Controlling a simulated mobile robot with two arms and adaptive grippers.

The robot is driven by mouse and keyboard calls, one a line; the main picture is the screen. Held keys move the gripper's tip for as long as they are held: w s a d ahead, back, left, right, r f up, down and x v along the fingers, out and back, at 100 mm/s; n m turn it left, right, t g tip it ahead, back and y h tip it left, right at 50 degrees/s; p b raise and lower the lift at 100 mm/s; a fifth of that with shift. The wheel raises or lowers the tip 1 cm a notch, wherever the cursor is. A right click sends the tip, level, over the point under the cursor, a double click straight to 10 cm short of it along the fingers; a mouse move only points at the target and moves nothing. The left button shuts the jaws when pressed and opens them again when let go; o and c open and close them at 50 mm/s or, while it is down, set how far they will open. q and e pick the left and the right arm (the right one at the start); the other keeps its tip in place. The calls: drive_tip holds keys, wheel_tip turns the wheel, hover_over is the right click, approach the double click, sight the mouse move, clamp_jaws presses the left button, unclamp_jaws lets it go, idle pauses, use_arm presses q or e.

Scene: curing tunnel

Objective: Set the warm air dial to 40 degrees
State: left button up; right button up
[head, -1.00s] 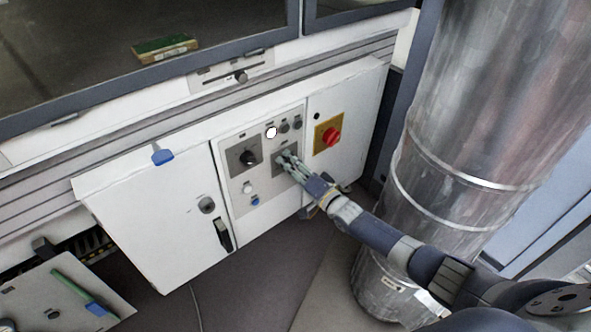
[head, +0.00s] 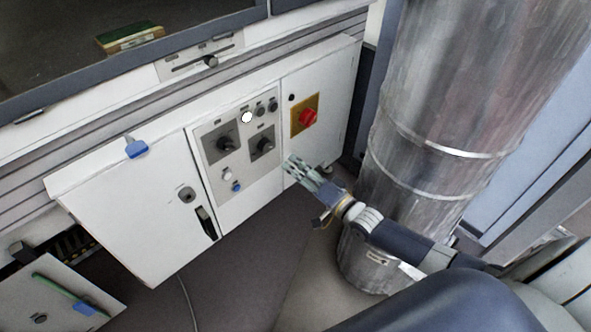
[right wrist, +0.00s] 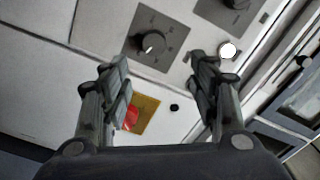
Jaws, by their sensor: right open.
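Two black dials sit on the grey control panel (head: 245,185) of the white cabinet: a left dial (head: 227,144) and a right dial (head: 263,145). I cannot read which one is warm air. In the right wrist view the dial nearer the red switch (right wrist: 152,42) shows a scale with unreadable numbers and a white pointer mark toward the lower left. The other dial (right wrist: 236,4) is cut by the top edge. My right gripper (head: 292,167) is open and empty, to the lower right of the right dial and apart from it. My left gripper is not in view.
A red rotary switch (head: 307,118) on a yellow plate is right of the panel. A lit white lamp (head: 246,117) and small knobs sit above the dials. A large metal duct (head: 435,110) stands at the right, close behind my right arm.

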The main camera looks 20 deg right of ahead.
sight(266, 148)
wheel_tip(266, 148, down, 8)
drive_tip(key=s+a+n+g+b, duration=0.1)
drive_tip(key=a+n+g+b, duration=0.25)
drive_tip(key=n, duration=1.95)
wheel_tip(266, 148, up, 7)
drive_tip(key=w+d+n+t+h+b, duration=0.15)
drive_tip(key=n+t+b, duration=0.25)
drive_tip(key=n, duration=1.4)
drive_tip(key=x, duration=0.9)
drive_tip(key=shift+d+b, duration=0.15)
drive_tip(key=shift+b, duration=0.2)
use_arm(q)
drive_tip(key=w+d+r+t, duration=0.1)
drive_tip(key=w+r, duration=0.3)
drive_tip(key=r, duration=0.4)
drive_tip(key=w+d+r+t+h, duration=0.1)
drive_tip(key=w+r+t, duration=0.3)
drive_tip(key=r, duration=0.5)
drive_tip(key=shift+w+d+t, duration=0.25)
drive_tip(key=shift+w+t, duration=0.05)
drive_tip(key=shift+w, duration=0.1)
use_arm(e)
drive_tip(key=shift+w, duration=0.7)
